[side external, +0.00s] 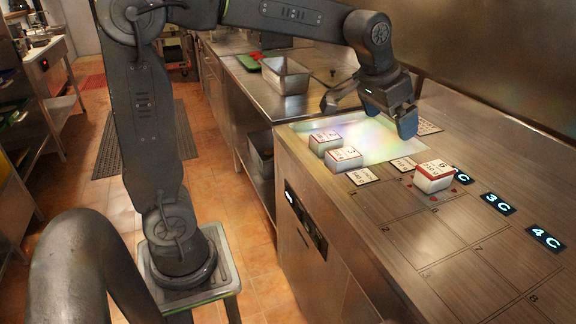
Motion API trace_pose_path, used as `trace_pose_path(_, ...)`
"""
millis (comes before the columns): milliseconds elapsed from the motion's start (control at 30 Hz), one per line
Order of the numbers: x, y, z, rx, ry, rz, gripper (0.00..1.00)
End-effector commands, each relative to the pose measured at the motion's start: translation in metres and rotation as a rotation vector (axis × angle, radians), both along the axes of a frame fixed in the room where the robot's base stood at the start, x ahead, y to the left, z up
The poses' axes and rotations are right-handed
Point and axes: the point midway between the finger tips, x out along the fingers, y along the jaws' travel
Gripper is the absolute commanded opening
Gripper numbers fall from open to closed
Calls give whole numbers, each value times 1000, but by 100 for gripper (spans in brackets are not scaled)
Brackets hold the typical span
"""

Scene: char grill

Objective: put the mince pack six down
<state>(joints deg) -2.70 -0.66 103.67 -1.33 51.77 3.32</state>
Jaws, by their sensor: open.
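Three white packs with red edges and printed tops are in the side external view. One pack (434,177) sits on the marked grey surface at the right, beside small red marks. Two packs, a farther one (325,143) and a nearer one (343,159), stand close together at the left edge of the brightly lit panel (375,138). The print is too small to tell surely which is six. My gripper (368,116) is open and empty above the far part of the lit panel, apart from all three packs.
Printed cards (362,176) lie around the lit panel. Glowing labels, including 3C (498,204) and 4C (546,237), line the right side. The outlined cells (440,240) in front are clear. A metal tin (286,76) stands on the counter behind.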

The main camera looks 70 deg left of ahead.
Motion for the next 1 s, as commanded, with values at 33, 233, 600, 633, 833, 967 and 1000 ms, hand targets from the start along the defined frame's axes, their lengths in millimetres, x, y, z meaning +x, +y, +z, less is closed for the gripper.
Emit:
trace_pose_path(33,-28,-3,5,0,-11,-1,96)
trace_pose_path(233,-125,-12,-5,0,-33,-1,96)
trace_pose_path(600,-213,-17,-47,-2,-52,0,96)
trace_pose_path(633,-214,-17,-48,-2,-52,0,96)
trace_pose_path(833,-215,-17,-49,-2,-50,0,96)
trace_pose_path(967,-215,-17,-49,-2,-50,0,96)
trace_pose_path(1000,-215,-17,-49,-2,-50,0,96)
